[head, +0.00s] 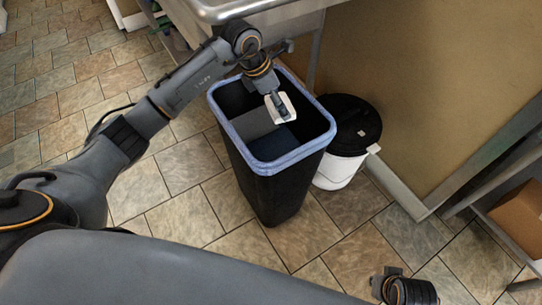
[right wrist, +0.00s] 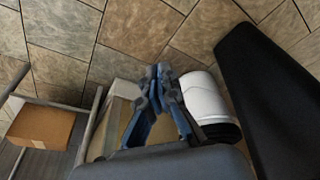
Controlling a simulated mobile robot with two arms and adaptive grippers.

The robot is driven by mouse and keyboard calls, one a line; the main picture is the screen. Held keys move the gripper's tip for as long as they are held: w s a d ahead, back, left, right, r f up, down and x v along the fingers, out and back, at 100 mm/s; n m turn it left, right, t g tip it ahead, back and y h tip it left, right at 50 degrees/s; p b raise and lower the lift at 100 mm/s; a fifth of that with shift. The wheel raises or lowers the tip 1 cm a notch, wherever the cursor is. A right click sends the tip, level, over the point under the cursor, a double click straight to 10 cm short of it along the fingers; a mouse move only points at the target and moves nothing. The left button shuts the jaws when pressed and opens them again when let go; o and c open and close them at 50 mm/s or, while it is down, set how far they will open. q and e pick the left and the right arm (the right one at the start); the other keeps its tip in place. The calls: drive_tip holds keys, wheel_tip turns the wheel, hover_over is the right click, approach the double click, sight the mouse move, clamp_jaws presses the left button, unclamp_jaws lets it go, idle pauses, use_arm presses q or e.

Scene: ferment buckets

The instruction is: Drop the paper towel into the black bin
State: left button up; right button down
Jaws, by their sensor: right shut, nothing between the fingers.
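My left gripper (head: 279,102) hangs over the open top of the black bin (head: 265,195), fingers pointing down. It is shut on a white paper towel (head: 289,117), which shows around the fingertips within the outline of the bin's mouth. The bin has a blue liner folded over its rim and stands upright on the floor. It also shows in the right wrist view (right wrist: 265,95). My right gripper (right wrist: 163,78) is shut and empty in the right wrist view, apart from the bin. In the head view, part of the right arm's end shows at the bottom right.
A white bucket (head: 337,172) with a black lid stands right beside the bin; it also shows in the right wrist view (right wrist: 203,97). A metal sink edge (head: 245,8) is behind the bin. A cardboard box (head: 521,215) sits on a shelf at right. Tiled floor lies clear at left.

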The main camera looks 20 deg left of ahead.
use_arm(q)
drive_tip(key=shift+f+b, duration=0.55)
drive_tip(key=shift+f, duration=0.5)
use_arm(e)
drive_tip(key=shift+w+v, duration=0.2)
drive_tip(key=shift+v, duration=1.1)
drive_tip(key=shift+w+v, duration=0.2)
drive_tip(key=shift+v, duration=1.15)
drive_tip(key=shift+r, duration=0.1)
use_arm(q)
drive_tip(key=o, duration=0.9)
drive_tip(key=shift+o, duration=0.2)
drive_tip(key=v, duration=1.2)
drive_tip(key=shift+f, duration=0.1)
use_arm(e)
drive_tip(key=shift+s, duration=0.1)
